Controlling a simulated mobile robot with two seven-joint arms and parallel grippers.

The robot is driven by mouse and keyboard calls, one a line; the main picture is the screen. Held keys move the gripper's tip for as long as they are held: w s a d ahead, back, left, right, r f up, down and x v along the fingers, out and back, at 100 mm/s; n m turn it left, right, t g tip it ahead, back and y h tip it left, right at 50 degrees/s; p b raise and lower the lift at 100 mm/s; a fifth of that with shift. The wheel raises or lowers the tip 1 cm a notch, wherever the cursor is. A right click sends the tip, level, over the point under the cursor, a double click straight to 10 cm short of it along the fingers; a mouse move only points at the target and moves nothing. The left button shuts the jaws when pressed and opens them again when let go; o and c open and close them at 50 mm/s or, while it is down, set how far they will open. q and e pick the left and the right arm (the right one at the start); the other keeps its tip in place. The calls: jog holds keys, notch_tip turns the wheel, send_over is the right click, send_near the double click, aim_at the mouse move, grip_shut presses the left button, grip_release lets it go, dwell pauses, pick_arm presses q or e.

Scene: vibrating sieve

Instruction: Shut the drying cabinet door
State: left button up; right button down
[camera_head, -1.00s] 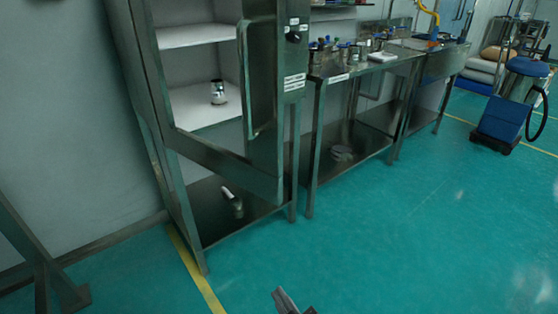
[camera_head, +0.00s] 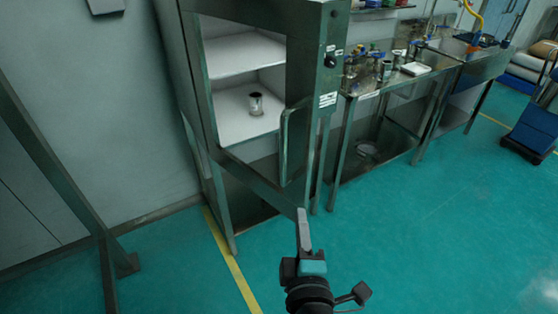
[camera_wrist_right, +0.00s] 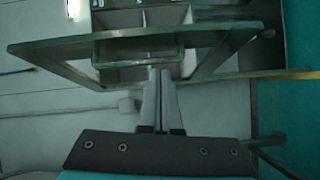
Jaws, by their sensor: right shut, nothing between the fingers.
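The drying cabinet (camera_head: 325,100) stands left of the benches with its framed door (camera_head: 262,190) open toward me. Its long handle (camera_head: 284,148) is near the door's right edge. Through the opening show white shelves and a metal cup (camera_head: 255,104) on one of them. My right gripper (camera_head: 303,212) is shut and empty, with its tips by the door's lower right corner; contact cannot be told. In the right wrist view, my gripper's fingers (camera_wrist_right: 158,82) point at the door frame (camera_wrist_right: 60,46), which crosses above them. My left gripper is not in view.
A steel bench (camera_head: 372,95) with cups and bottles stands right of the cabinet. A blue cart (camera_head: 533,125) is at the far right. A metal frame (camera_head: 60,165) stands at the left. The green floor (camera_head: 430,240) at the right front is clear.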

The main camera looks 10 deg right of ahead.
notch_tip(320, 180, up, 6)
jog(key=f+n+t+p, duration=0.1)
jog(key=n+p, duration=0.1)
jog(key=p, duration=0.4)
send_near(305, 141)
jog(key=w+a, duration=0.2)
jog(key=w, duration=0.2)
jog(key=shift+w+d+p, duration=0.15)
jog(key=shift+w+d, duration=0.2)
jog(key=shift+d, duration=0.25)
jog(key=shift+w+d+p, duration=0.15)
jog(key=shift+w+d, duration=0.25)
jog(key=shift+d, duration=0.2)
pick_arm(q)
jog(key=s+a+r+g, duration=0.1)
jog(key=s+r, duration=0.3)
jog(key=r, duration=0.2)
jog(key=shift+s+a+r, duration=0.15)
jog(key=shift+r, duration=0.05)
pick_arm(e)
jog(key=shift+w+d, duration=0.2)
jog(key=shift+d, duration=0.05)
